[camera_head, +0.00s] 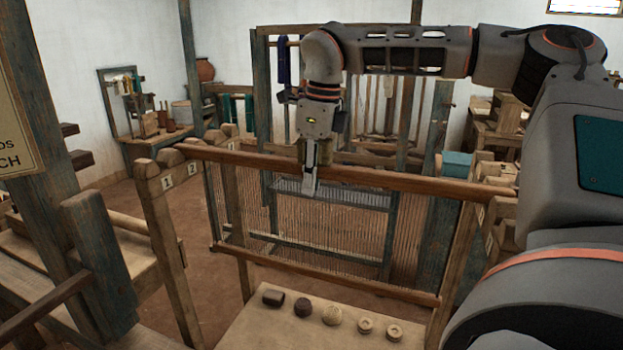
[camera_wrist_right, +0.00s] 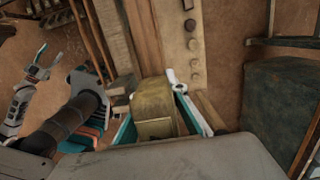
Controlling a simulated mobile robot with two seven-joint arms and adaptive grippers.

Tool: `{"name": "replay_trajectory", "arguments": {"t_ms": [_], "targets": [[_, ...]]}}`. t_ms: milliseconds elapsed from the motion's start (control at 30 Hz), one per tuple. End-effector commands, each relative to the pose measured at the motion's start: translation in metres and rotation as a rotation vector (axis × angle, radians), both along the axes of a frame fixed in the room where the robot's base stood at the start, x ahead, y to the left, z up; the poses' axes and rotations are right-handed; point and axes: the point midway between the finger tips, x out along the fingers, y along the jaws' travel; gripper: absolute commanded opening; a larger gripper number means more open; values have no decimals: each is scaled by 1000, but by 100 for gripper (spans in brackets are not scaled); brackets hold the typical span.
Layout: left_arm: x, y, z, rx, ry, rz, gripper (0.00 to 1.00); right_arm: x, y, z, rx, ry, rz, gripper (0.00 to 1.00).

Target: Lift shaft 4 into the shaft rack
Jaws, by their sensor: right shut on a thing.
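A shaft (camera_head: 350,178), a long brown wooden bar with a lower bar and many thin heddles hanging between, spans the middle of the head view. My right gripper (camera_head: 312,180) is upright at its top bar, shut on a yellowish wooden block that also shows between the fingers in the right wrist view (camera_wrist_right: 155,105). The shaft rack's left post (camera_head: 165,205) bears number tags 1 and 2; the right posts (camera_head: 490,228) are partly behind my arm. The bar's ends lie over or close to these posts; whether they rest in slots I cannot tell. My left gripper (camera_wrist_right: 40,72) shows small in the wrist view.
A wooden bench (camera_head: 300,330) in front holds a row of several small round and square pieces. Loom posts and beams (camera_head: 90,260) crowd the left. Shelves and a side table (camera_head: 155,140) stand behind. Brown floor is open behind the heddles.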

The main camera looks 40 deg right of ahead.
Motion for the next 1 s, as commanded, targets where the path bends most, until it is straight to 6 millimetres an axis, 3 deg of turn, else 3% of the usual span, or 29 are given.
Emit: {"name": "replay_trajectory", "arguments": {"t_ms": [300,333,400,767,1000], "targets": [[0,0,1,0,-1,0,54,0,0,1,0,-2,0,0],[0,0,1,0,-1,0,54,0,0,1,0,-2,0,16],[0,0,1,0,-1,0,54,0,0,1,0,-2,0,33],[0,1,1,3,-1,-2,54,0,0,1,-1,0,0,33],[0,0,1,2,0,-1,54,-2,-2,31,-3,-5,-3,33]]}}
